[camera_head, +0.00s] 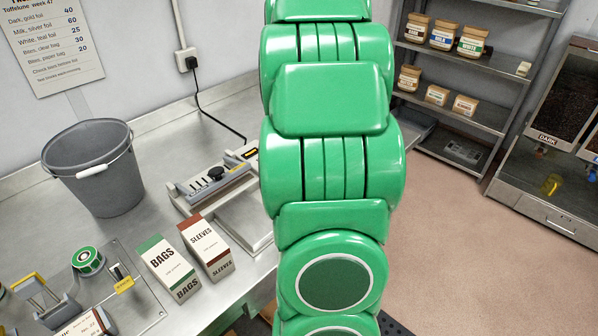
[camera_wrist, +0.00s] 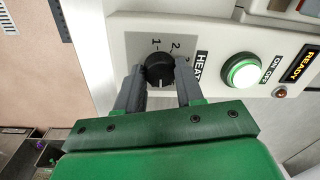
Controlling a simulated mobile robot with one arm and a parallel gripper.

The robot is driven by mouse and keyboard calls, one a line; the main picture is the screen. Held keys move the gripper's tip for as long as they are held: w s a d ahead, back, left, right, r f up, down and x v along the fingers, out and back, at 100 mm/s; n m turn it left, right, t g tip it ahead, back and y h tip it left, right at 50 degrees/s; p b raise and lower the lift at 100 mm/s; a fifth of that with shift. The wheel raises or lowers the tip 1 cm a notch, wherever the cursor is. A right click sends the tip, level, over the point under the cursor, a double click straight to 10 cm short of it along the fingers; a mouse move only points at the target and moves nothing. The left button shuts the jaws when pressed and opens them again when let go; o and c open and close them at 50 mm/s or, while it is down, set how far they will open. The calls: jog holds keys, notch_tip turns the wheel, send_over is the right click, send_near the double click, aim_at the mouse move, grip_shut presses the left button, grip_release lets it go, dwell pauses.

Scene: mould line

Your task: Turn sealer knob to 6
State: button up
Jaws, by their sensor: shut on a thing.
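The sealer's black heat knob (camera_wrist: 160,69) sits on a pale panel (camera_wrist: 215,44) in the wrist view, beside the HEAT label. My gripper (camera_wrist: 160,82) is shut on the knob, one grey finger on each side. A short white line shows on the knob's lower part, toward my gripper. In the head view the sealer (camera_head: 213,182) stands on the steel counter, partly hidden behind my green arm; its knob and my gripper are hidden there.
The panel has a lit green button (camera_wrist: 242,71) marked ON OFF and a glowing READY sign (camera_wrist: 299,64). BAGS (camera_head: 168,265) and SLEEVES (camera_head: 206,247) boxes stand near the sealer. A grey bucket (camera_head: 97,170) is at left. The floor at right is clear.

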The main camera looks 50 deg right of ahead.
jog(key=shift+m, duration=0.6)
jog(key=o, duration=1)
jog(key=shift+o, duration=0.2)
jog(key=shift+r, duration=0.15)
jog(key=shift+s+r, duration=0.15)
jog(key=shift+r, duration=3.65)
